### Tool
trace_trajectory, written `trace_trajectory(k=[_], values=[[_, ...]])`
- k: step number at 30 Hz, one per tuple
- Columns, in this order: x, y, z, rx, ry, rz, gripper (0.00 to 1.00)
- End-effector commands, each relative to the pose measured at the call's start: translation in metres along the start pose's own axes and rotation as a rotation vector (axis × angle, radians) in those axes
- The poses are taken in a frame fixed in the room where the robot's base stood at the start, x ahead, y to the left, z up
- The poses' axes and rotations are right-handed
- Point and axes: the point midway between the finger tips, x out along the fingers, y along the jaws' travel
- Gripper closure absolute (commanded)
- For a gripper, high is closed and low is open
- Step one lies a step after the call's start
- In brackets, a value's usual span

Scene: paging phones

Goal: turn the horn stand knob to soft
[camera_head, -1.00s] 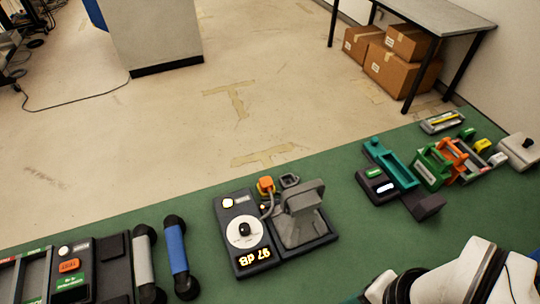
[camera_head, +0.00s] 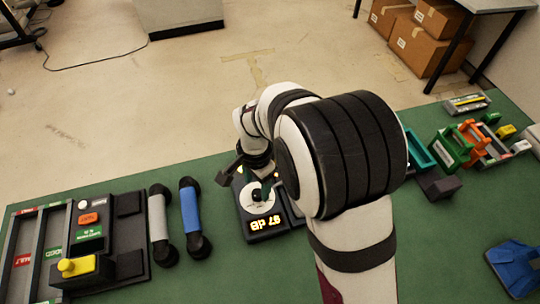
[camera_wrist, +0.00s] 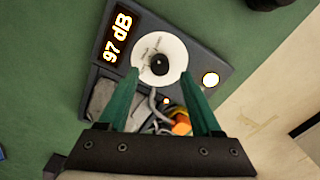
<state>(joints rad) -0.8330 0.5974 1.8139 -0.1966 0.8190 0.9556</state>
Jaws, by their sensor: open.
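The horn stand (camera_head: 250,226) is a dark panel with a display reading 97 dB; its horn side is hidden behind my arm in the head view. Its black knob (camera_wrist: 159,65) sits on a white round dial (camera_wrist: 174,47), whose small markings I cannot read. The dial also shows in the head view (camera_head: 253,197). My gripper (camera_wrist: 160,74) is open, its two green fingers on either side of the knob in the wrist view. I cannot tell whether they touch it. In the head view the gripper is over the dial, mostly hidden by my arm.
A grey handset (camera_head: 158,215) and a blue handset (camera_head: 190,215) lie left of the stand. An orange part (camera_wrist: 181,122) is close to the fingers. Green and orange holders (camera_head: 451,148) stand at right.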

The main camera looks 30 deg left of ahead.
Motion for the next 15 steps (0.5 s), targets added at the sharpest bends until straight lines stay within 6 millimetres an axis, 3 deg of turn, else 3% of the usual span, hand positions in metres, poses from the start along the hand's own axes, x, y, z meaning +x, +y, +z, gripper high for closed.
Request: trace_trajectory(k=[6, 15], values=[[0.033, 0.000, 0.000, 0.000, 0.000, 0.000, 0.34], [0.039, 0.000, 0.000, 0.000, 0.000, -0.001, 0.34]])
